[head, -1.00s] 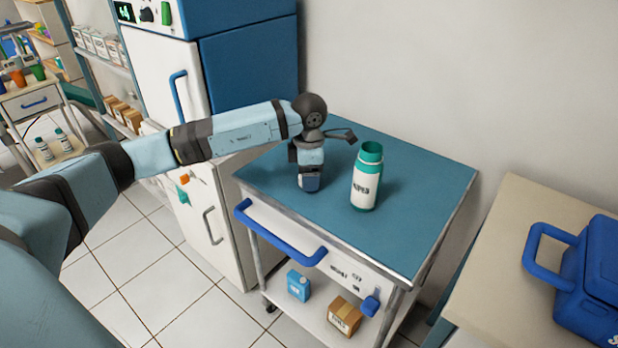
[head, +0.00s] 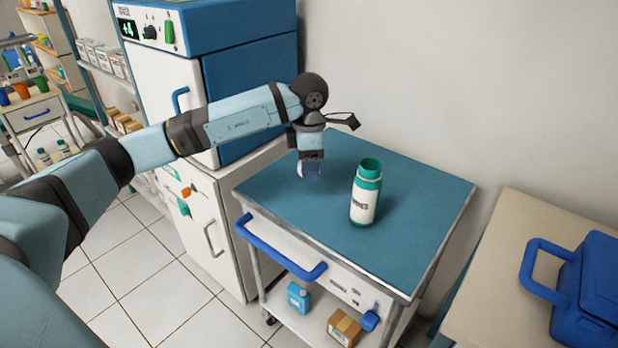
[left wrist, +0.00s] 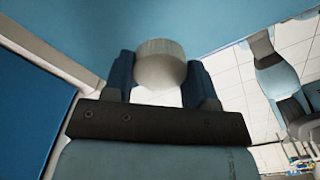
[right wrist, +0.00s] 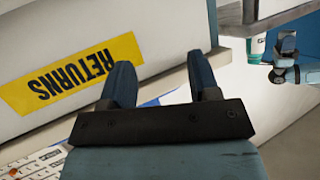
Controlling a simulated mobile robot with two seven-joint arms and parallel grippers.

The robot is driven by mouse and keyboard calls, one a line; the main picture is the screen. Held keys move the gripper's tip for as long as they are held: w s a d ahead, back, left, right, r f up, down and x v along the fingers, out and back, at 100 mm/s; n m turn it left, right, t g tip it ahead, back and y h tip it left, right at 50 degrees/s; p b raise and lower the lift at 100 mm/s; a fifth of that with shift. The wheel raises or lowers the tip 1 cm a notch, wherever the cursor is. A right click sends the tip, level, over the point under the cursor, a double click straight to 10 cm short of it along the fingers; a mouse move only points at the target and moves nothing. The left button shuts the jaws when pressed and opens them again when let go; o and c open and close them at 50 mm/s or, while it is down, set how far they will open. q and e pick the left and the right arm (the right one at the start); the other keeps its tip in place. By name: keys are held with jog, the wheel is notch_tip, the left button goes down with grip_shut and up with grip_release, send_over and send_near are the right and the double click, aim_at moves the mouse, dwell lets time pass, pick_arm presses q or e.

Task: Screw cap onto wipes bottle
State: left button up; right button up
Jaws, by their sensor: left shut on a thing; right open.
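The wipes bottle (head: 365,197), white with a teal neck and an open teal mouth, stands upright on the blue cart top. My left gripper (head: 310,172) points down over the cart top, to the left of the bottle and apart from it. It is shut on the cap (left wrist: 160,65), a pale round piece between the two blue fingers in the left wrist view. In the head view the cap is mostly hidden by the fingers. My right gripper (right wrist: 160,85) is open and empty; it does not show in the head view. The bottle also shows at the top of the right wrist view (right wrist: 257,47).
The cart (head: 420,235) has a blue handle and a lower shelf with a blue jug (head: 298,297) and a box (head: 344,327). A blue case (head: 590,290) sits on a beige surface at right. A yellow RETURNS label (right wrist: 72,75) is close to my right gripper.

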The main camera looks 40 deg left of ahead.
pick_arm(q)
notch_tip(320, 180, up, 12)
jog(key=p, duration=0.1)
jog(key=shift+p, duration=0.4)
pick_arm(e)
jog(key=shift+s+d+f+g+h, duration=0.15)
jog(key=shift+s+d+f+g, duration=0.2)
jog(key=shift+f, duration=0.15)
jog(key=shift+s+d+f+g+h, duration=0.15)
jog(key=shift+s+d+f+g, duration=0.15)
jog(key=shift+f, duration=0.2)
jog(key=shift+a, duration=0.1)
